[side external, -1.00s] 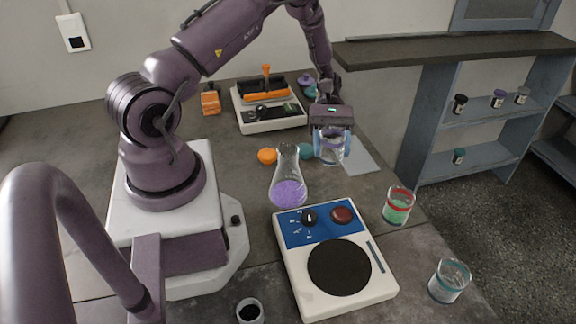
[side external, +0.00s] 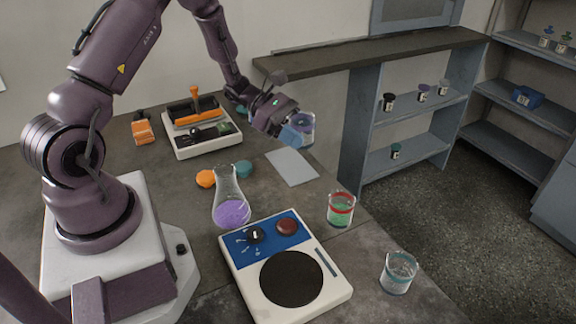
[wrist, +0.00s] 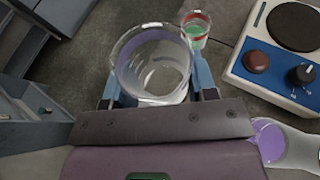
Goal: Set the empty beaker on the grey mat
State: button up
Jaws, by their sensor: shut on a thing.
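My gripper (side external: 291,130) is shut on a clear glass beaker (side external: 306,127) with a purple-blue band. In the wrist view, the beaker (wrist: 152,62) sits between the two blue fingers of my gripper (wrist: 156,92), its open mouth facing the camera, and it looks empty. The grey mat (side external: 291,166) is a flat, light rectangle near the bench's right edge, with nothing on it. In the side view, the beaker is held in the air above the mat's far end, apart from it. My gripper is tilted there. The mat cannot be made out in the wrist view.
A flask with purple liquid (side external: 231,212) stands left of the mat, near orange (side external: 206,178) and teal (side external: 244,169) lids. A white hotplate (side external: 262,306), a red-banded beaker of green liquid (side external: 341,209) and a teal-banded beaker (side external: 398,272) stand nearer. Shelves (side external: 405,165) stand beyond the bench.

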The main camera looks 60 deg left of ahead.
jog(key=w+a+n+t+y, duration=0.2)
jog(key=a+n+t+y, duration=0.1)
jog(key=n+t+y, duration=0.15)
jog(key=n+y, duration=0.2)
jog(key=n, duration=0.1)
send_over(295, 170)
jog(key=shift+m+t+h, duration=0.25)
jog(key=shift+t, duration=0.1)
notch_tip(295, 170, down, 7)
jog(key=shift+d+r, duration=0.15)
jog(key=shift+r, duration=0.05)
jog(key=shift+f, duration=2.55)
jog(key=shift+f, duration=0.2)
jog(key=o, duration=1)
jog(key=shift+c, duration=0.2)
